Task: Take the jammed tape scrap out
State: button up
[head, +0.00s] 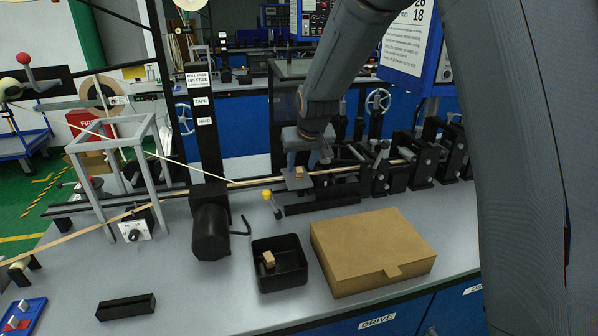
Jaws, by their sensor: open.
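The tape (222,182) runs as a pale band from the left across the bench line into the row of black roller stands. A small tan piece, which looks like the tape scrap (299,173), sits at the line just under my gripper. My gripper (309,160) points down over this spot, with its jaws apart. The tan piece shows below the jaws at their left side; I cannot tell if they touch it. My gripper and arm partly hide the line behind.
A black open bin (292,282) holding a small tan block (268,260) stands in front of the line. A closed cardboard box (372,250) lies to its right. A black motor (210,232) and a yellow-knobbed lever (268,196) stand nearby.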

aim_at(299, 173)
jog(key=shift+p+x, duration=0.3)
jog(key=shift+x, duration=1.15)
grip_shut()
